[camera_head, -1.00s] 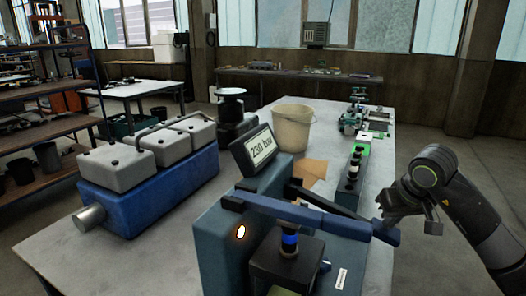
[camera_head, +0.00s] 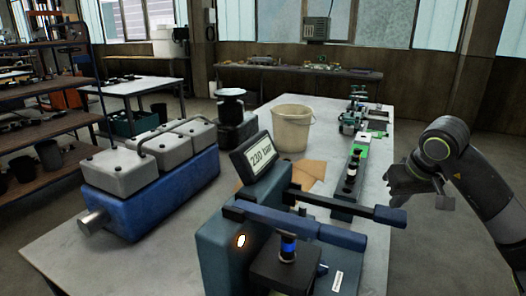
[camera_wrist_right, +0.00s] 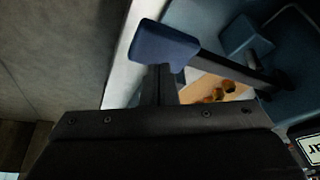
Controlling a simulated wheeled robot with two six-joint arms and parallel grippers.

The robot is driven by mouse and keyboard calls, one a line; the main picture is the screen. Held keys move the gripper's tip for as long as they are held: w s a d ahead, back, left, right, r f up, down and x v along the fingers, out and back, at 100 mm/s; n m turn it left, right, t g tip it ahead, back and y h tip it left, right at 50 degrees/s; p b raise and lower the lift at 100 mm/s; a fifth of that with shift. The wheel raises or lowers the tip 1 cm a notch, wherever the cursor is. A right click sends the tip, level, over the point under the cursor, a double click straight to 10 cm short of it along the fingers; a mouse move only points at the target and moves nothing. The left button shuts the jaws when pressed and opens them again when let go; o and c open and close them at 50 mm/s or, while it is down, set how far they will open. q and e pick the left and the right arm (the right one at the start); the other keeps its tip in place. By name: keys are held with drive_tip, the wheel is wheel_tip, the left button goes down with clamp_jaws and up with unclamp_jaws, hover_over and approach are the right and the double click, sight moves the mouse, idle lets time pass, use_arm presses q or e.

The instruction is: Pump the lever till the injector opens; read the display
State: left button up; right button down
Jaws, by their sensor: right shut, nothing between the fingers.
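The teal tester (camera_head: 215,240) stands at the front of the table. Its display (camera_head: 261,152) is tilted up and reads "230 bar". A dark lever (camera_head: 335,202) with a blue handle end (camera_head: 391,216) reaches right from the tester; the handle end also shows in the wrist view (camera_wrist_right: 165,46). A dark cylindrical part with a blue band (camera_head: 288,246), seemingly the injector, stands upright in the block in front. My right gripper (camera_head: 393,190) is shut and empty, just above the handle end; I cannot tell if it touches. My left gripper is out of view.
A blue engine block with grey covers (camera_head: 160,200) lies on the left of the table. Open floor lies right of the table.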

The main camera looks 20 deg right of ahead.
drive_tip(key=shift+r+p, duration=1.25)
drive_tip(key=shift+r, duration=0.8)
drive_tip(key=shift+f, duration=0.1)
